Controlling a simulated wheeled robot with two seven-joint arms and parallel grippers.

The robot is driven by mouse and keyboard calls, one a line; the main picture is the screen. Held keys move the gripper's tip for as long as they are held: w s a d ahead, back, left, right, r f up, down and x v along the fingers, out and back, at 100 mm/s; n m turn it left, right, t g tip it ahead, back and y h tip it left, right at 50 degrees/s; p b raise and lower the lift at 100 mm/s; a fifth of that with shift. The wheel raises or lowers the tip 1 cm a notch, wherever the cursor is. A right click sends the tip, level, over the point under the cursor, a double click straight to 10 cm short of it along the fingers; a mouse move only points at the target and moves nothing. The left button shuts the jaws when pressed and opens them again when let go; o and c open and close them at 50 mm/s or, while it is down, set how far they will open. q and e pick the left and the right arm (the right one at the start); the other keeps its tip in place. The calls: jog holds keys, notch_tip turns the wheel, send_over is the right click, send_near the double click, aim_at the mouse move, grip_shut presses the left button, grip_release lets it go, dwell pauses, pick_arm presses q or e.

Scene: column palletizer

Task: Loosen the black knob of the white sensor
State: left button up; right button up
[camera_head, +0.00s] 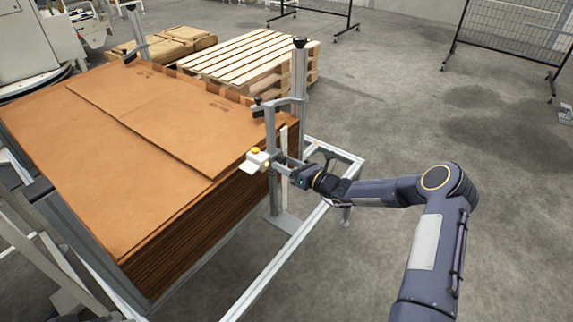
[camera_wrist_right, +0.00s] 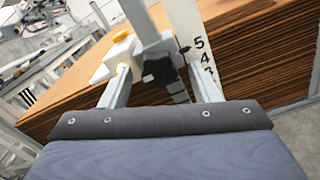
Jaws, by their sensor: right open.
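The white sensor (camera_head: 258,160) with a yellow cap sits on an upright metal post at the right edge of the cardboard stack. In the right wrist view the white sensor (camera_wrist_right: 118,56) is at upper left. The black knob (camera_wrist_right: 159,70) shows beside it in that view, in front of the post. My right gripper (camera_head: 281,166) reaches the post from the right. In its wrist view the fingers of my right gripper (camera_wrist_right: 157,80) are apart, one on each side of the knob; I cannot tell whether they touch it. My left gripper is not in view.
A tall stack of brown cardboard sheets (camera_head: 130,150) fills the left. Metal posts and a low frame rail (camera_head: 270,268) stand around it. A wooden pallet stack (camera_head: 245,52) is behind. A numbered scale (camera_wrist_right: 200,55) is beside the knob. Open floor lies to the right.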

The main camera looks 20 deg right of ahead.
jog(key=shift+c, duration=0.5)
jog(key=c, duration=0.9)
jog(key=shift+f+n+b, duration=0.2)
jog(key=shift+n+b, duration=0.7)
jog(key=shift+b, duration=0.2)
jog(key=n+b, duration=0.7)
jog(key=b, duration=0.5)
jog(key=n+b, duration=0.8)
jog(key=b, duration=0.3)
jog(key=shift+w+d+r+b, duration=0.1)
jog(key=shift+w+d+b, duration=0.1)
jog(key=shift+b, duration=0.15)
jog(key=shift+r+n+b, duration=0.3)
jog(key=shift+n+b, duration=0.6)
jog(key=shift+b, duration=0.1)
jog(key=o, duration=1)
